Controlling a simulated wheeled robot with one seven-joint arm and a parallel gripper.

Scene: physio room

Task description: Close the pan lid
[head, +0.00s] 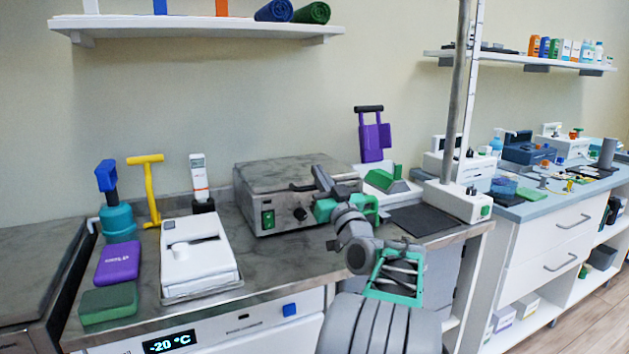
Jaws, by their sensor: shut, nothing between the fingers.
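A grey metal heating pan (275,214) stands on the dark worktop in the middle of the head view, with a green switch and a black knob on its front. Its grey lid (285,172) lies flat across the top, and a dark handle (301,187) shows at the front edge. I see no clear gap under the lid, but its right front corner is hidden behind my gripper. My gripper (322,180) is at that right front corner, close to the handle. Its fingers look shut and empty; I cannot tell whether they touch the lid.
A white device (196,262), a purple box (118,262) and a green block (108,303) stand left of the pan. A green-and-white device (391,180) and a white stand with a tall pole (458,201) are at the right. A shelf (190,27) hangs above.

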